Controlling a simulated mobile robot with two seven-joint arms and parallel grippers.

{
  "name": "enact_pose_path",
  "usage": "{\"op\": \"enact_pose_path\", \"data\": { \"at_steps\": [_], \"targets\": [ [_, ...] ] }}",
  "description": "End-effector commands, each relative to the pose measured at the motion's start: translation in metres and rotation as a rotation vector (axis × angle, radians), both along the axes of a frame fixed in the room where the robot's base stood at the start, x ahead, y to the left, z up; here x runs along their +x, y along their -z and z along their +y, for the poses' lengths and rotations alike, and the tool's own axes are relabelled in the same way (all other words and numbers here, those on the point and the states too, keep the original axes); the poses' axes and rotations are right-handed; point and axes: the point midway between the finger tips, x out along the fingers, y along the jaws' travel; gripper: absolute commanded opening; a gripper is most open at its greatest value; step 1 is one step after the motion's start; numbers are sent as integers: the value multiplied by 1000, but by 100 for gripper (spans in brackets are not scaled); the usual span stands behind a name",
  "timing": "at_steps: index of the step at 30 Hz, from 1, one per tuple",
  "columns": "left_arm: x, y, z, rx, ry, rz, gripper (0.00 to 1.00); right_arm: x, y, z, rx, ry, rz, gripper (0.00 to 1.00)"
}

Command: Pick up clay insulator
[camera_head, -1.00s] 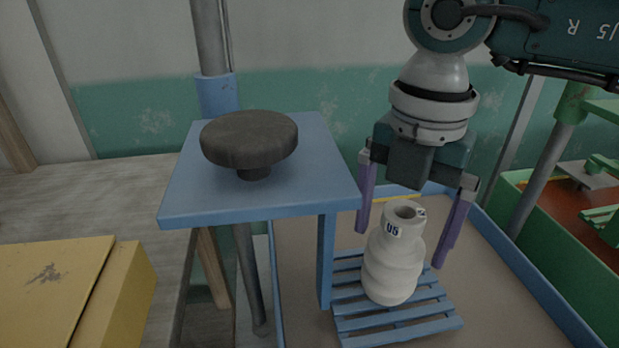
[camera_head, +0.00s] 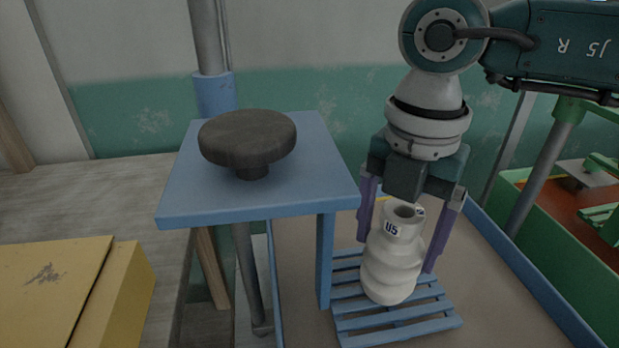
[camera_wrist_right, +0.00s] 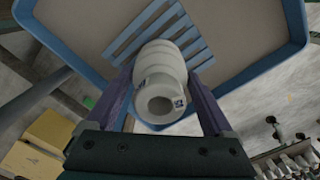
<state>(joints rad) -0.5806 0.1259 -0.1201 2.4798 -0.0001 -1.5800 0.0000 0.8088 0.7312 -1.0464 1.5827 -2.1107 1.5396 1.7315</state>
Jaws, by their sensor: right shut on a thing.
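The clay insulator (camera_head: 391,268) is a pale, ribbed, hollow-topped piece with a "U5" label. It stands on a blue slatted pallet (camera_head: 396,329) inside a blue-rimmed tray. My right gripper (camera_head: 397,246) is above it, pointing down, with its purple fingers on both sides of the insulator and shut on it. In the right wrist view the insulator (camera_wrist_right: 161,88) sits between the two fingers, its open mouth toward the camera. The insulator's base appears to rest on the slats. My left gripper is not in view.
A blue stand (camera_head: 262,196) with a dark round knob (camera_head: 247,138) rises just left of the gripper. A yellow box (camera_head: 60,290) is at lower left. A green-framed bin (camera_head: 560,225) is at right. The tray's blue rim (camera_head: 525,265) borders the pallet area.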

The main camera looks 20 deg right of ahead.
Motion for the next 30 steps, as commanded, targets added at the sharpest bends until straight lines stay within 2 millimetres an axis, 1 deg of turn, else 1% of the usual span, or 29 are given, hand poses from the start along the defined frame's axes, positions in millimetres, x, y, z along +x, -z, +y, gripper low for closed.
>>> {"op": "enact_pose_path", "data": {
  "at_steps": [1, 6, 7, 8, 18, 22, 26, 30],
  "targets": [
    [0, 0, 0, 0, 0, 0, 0, 0, -1, 0, 1, 0, -1, 24],
    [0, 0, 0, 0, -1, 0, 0, 0, -1, 0, 1, 0, -1, 4],
    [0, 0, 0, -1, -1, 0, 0, 0, -1, 0, 1, 0, -1, 1],
    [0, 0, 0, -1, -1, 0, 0, 0, -1, 0, 1, 0, -1, 0],
    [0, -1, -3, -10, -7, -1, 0, 1, -2, 0, 1, 0, -4, 0],
    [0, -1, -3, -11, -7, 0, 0, 2, -7, 0, 2, 0, -5, 0],
    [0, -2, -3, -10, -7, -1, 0, 2, -21, 0, 2, -1, -6, 0],
    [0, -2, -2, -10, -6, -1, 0, 2, -49, 0, 2, -1, -9, 0]
  ]
}}
